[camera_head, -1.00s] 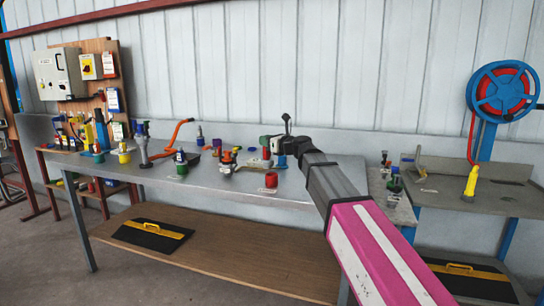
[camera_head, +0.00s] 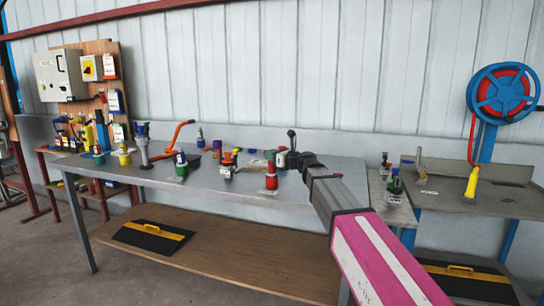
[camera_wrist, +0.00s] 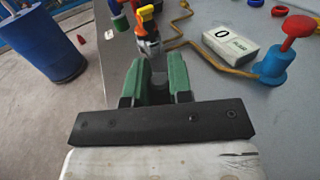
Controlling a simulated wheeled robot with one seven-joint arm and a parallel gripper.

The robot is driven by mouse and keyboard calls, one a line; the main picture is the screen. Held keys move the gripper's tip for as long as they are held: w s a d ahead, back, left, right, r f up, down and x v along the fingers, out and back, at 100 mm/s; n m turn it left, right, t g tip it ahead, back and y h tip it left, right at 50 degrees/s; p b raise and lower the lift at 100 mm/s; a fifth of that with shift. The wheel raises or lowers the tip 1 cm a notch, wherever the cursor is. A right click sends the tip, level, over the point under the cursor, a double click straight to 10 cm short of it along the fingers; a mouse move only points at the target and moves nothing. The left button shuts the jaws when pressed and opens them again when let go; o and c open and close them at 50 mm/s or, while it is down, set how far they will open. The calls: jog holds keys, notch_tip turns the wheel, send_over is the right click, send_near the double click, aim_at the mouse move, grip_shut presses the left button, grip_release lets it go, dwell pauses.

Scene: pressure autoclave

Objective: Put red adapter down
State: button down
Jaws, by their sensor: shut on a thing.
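My gripper (camera_head: 282,158) is low over the middle of the grey bench in the head view, its green fingers close together. In the wrist view the green fingers (camera_wrist: 158,82) point forward, with a narrow dark gap between them. The gripper is shut on a piece that the fingers mostly hide; I take it to be the red adapter.
Several coloured fittings stand on the bench to the left, including a green one (camera_head: 181,168) and a yellow one (camera_head: 125,157). In the wrist view, a blue fitting with a red knob (camera_wrist: 298,27) and a white label block (camera_wrist: 230,43) lie to the right. An orange-yellow valve (camera_wrist: 147,30) is ahead.

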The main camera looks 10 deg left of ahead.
jog(key=shift+f, duration=0.45)
jog(key=c, duration=1)
grip_release()
jog(key=shift+c, duration=0.2)
jog(key=shift+r, duration=0.15)
jog(key=shift+r, duration=0.25)
jog(key=v, duration=1.2)
jog(key=shift+s, duration=0.1)
